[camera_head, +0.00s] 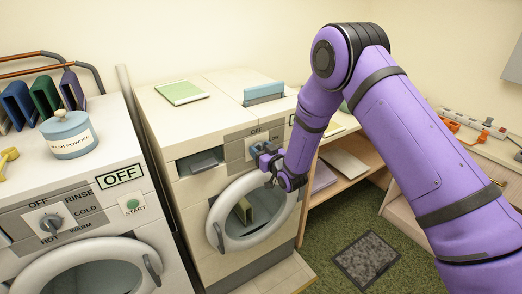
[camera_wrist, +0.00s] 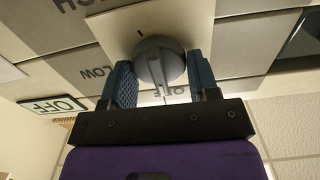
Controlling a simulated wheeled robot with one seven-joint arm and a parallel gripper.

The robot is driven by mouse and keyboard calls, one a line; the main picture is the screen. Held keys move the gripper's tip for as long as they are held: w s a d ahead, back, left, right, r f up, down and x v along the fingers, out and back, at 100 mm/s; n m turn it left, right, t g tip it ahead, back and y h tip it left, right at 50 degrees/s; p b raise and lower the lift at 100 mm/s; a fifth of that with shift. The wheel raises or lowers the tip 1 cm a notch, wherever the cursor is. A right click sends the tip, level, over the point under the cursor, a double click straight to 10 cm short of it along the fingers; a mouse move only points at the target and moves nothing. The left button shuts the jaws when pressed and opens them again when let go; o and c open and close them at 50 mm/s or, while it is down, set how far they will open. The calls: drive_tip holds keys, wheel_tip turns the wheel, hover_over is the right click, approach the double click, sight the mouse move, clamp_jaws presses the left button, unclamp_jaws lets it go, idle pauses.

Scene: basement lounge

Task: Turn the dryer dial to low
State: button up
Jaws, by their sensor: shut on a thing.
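The dryer (camera_head: 180,140) is the cream machine in the middle of the head view. Its grey dial (camera_wrist: 158,60) sits on a pale plate in the wrist view, between the two blue textured fingers of my gripper (camera_wrist: 160,78). The gripper is shut on the dial. The OFF label (camera_wrist: 165,91) is below the dial and partly hidden; the LOW label (camera_wrist: 94,73) is to its left, both upside down. The dial's ridge runs nearly upright in that view; its exact setting is hard to tell. In the head view my gripper (camera_head: 264,155) covers most of the dial.
The dryer's round door (camera_head: 224,213) is just below my gripper. A washer (camera_head: 85,175) with its own dial (camera_head: 51,223) and OFF sign stands at left. A green book (camera_head: 180,92) lies on the dryer. A wooden shelf (camera_head: 350,150) stands at right.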

drive_tip(key=m, duration=0.4)
drive_tip(key=shift+d, duration=0.15)
drive_tip(key=m, duration=0.4)
drive_tip(key=shift+w+d+f, duration=0.1)
drive_tip(key=shift+f, duration=0.05)
drive_tip(key=m, duration=0.4)
drive_tip(key=shift+f+m, duration=0.1)
drive_tip(key=shift+m, duration=1.7)
drive_tip(key=o, duration=0.9)
